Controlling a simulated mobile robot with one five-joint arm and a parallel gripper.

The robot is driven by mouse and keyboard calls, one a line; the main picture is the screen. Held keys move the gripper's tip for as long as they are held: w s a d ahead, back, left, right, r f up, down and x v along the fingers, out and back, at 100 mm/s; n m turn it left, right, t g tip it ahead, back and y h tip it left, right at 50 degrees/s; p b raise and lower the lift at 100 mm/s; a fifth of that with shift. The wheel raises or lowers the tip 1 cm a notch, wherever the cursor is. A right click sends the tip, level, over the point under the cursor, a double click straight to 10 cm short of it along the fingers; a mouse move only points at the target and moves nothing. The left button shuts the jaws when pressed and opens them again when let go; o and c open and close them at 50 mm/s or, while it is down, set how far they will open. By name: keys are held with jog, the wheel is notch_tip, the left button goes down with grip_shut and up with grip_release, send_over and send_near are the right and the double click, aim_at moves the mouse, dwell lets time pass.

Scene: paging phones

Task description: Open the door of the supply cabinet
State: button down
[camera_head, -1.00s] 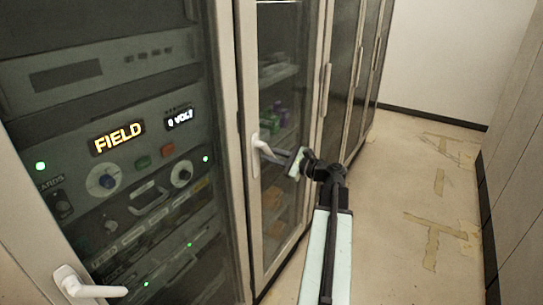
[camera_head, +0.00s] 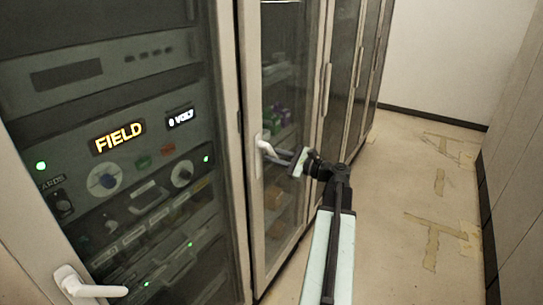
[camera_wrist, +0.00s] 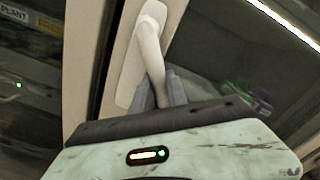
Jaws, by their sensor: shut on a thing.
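The supply cabinet is the tall one with a glass door (camera_head: 254,225) in a pale frame. Shelves with small boxes show behind the glass. Its white lever handle (camera_head: 265,146) is on the left side of the door frame. The handle also shows in the wrist view (camera_wrist: 149,45), tilted, with its lever running down between my fingers. My gripper (camera_head: 285,160) is shut on the lever's free end. In the wrist view my fingers (camera_wrist: 161,97) sit on both sides of the lever; its tip is hidden behind my gripper body. I see no clear gap at the door's edge.
An electronics rack (camera_head: 130,170) with a lit FIELD display stands to the left, with its own white handle (camera_head: 85,286). More dark-fronted cabinets (camera_head: 343,80) line up beyond. The tan floor (camera_head: 400,200) on the right is clear, bounded by a wall of panels (camera_head: 515,170).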

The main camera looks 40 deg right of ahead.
jog(key=shift+n+y, duration=0.5)
jog(key=shift+y, duration=0.3)
jog(key=shift+v, duration=2.35)
jog(key=shift+d+r, duration=0.1)
jog(key=shift+s+d+n+g+y, duration=0.25)
jog(key=shift+s+d+y, duration=0.15)
jog(key=shift+s, duration=0.4)
jog(key=shift+s+d+n+g+y, duration=0.2)
jog(key=shift+s+d, duration=0.25)
jog(key=shift+s, duration=0.4)
jog(key=shift+s+d+n+g+y, duration=0.2)
jog(key=shift+s+d+y, duration=0.25)
jog(key=shift+s, duration=0.35)
jog(key=shift+n+g+y, duration=0.55)
jog(key=shift+n+y, duration=0.1)
jog(key=shift+y, duration=0.1)
jog(key=shift+v, duration=2.8)
jog(key=shift+d, duration=0.2)
